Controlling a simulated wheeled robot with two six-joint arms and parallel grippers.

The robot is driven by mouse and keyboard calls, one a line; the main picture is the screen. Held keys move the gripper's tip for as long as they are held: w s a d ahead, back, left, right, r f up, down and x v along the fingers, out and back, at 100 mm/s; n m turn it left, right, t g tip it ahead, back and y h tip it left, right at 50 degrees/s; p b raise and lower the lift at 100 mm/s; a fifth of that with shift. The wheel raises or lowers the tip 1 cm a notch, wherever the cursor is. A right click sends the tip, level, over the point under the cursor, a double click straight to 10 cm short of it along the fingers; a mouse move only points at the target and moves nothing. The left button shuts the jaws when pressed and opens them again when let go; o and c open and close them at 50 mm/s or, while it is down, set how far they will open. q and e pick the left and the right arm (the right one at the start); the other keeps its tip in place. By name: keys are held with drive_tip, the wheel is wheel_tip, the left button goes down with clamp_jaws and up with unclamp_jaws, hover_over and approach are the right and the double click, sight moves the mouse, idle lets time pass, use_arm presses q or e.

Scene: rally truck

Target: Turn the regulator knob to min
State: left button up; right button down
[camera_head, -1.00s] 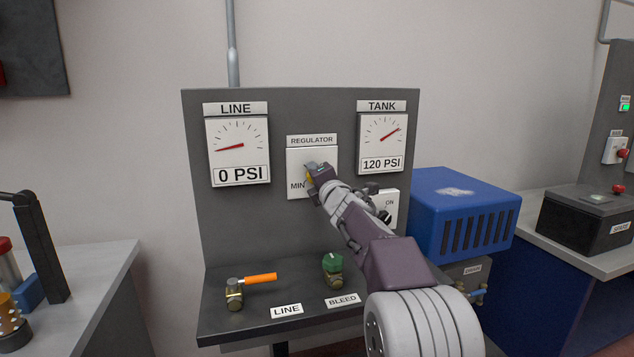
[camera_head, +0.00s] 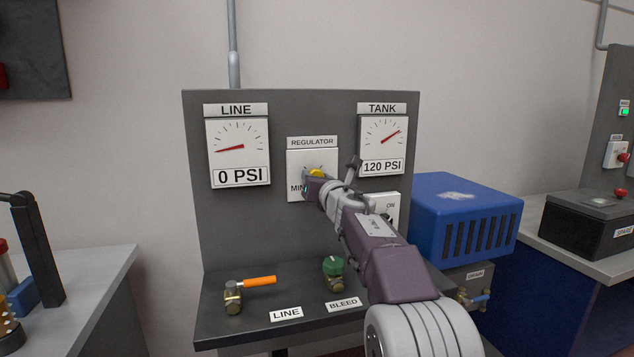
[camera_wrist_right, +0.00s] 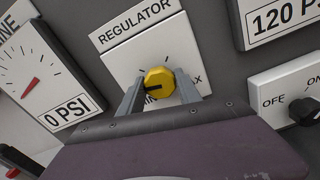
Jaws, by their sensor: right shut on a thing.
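The regulator knob (camera_head: 316,172) is yellow and sits on a white plate under the REGULATOR label, in the middle of the grey panel. In the right wrist view the knob (camera_wrist_right: 158,82) has a dark pointer line running from its middle to the left, near the partly hidden MIN marking. My right gripper (camera_head: 313,180) is at the knob. The right wrist view shows its fingers (camera_wrist_right: 158,92) on either side of the knob, shut on it. Part of the MAX marking is hidden by a finger. My left gripper is not in view.
The LINE gauge (camera_head: 238,151) reads 0 PSI and the TANK gauge (camera_head: 383,143) reads 120 PSI. An orange-handled valve (camera_head: 240,293) and a green-knobbed valve (camera_head: 333,270) stand on the ledge below. An ON/OFF switch plate (camera_head: 390,207) is partly behind my arm.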

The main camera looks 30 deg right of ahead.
drive_tip(key=n, duration=0.3)
drive_tip(key=n+b, duration=0.1)
drive_tip(key=n, duration=0.7)
drive_tip(key=shift+f+b, duration=0.35)
drive_tip(key=shift+b, duration=0.05)
drive_tip(key=shift+n, duration=0.4)
drive_tip(key=c, duration=0.8)
unclamp_jaws()
drive_tip(key=shift+r, duration=0.15)
drive_tip(key=shift+c, duration=0.2)
